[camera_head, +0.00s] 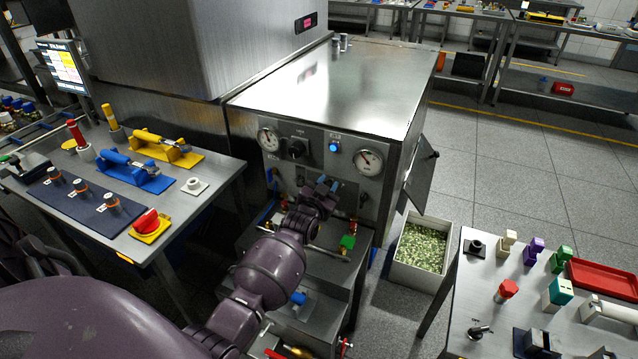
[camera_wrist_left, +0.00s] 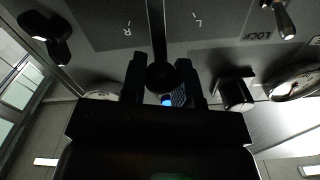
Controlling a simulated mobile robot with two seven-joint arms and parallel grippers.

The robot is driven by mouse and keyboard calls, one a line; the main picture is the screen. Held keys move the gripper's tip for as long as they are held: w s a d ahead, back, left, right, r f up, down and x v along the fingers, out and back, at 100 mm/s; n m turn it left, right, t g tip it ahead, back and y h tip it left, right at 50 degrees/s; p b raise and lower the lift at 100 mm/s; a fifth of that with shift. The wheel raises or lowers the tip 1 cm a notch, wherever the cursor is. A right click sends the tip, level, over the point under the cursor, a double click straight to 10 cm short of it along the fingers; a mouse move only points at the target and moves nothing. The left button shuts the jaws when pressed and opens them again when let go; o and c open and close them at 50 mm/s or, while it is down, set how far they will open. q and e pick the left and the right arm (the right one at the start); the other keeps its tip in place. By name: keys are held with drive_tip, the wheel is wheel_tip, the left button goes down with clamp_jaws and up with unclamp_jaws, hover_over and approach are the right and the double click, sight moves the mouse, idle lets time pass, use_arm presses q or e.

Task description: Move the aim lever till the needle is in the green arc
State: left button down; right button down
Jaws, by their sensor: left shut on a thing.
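The aim lever shows in the left wrist view as a dark rod (camera_wrist_left: 156,32) with a round knob (camera_wrist_left: 160,76), over a plate marked L and R. My left gripper (camera_wrist_left: 161,80) has its fingers on both sides of the knob and is shut on it. In the head view the left gripper (camera_head: 322,190) is at the front panel of the steel cabinet and hides most of the lever. The panel carries a left round gauge (camera_head: 268,138) and a right round gauge (camera_head: 369,161). Their needles and any green arc are too small to read surely. My right gripper is not in view.
Between the gauges are a black knob (camera_head: 298,149) and a lit blue button (camera_head: 334,146). A cabinet door (camera_head: 421,172) stands open on the right. Below it is a bin (camera_head: 397,268) of green bits. Tables with tools (camera_head: 210,210) and parts (camera_head: 455,310) flank the cabinet.

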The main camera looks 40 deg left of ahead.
use_arm(q)
drive_tip(key=shift+w+d+m, duration=0.2)
drive_tip(key=shift+d+m, duration=0.5)
drive_tip(key=shift+m, duration=0.2)
drive_tip(key=shift+d+f+m, duration=0.2)
drive_tip(key=shift+d+m, duration=0.1)
drive_tip(key=shift+m, duration=0.2)
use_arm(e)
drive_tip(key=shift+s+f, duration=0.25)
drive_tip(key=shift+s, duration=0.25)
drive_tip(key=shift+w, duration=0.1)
use_arm(q)
drive_tip(key=c, duration=0.9)
unclamp_jaws()
drive_tip(key=shift+o, duration=0.2)
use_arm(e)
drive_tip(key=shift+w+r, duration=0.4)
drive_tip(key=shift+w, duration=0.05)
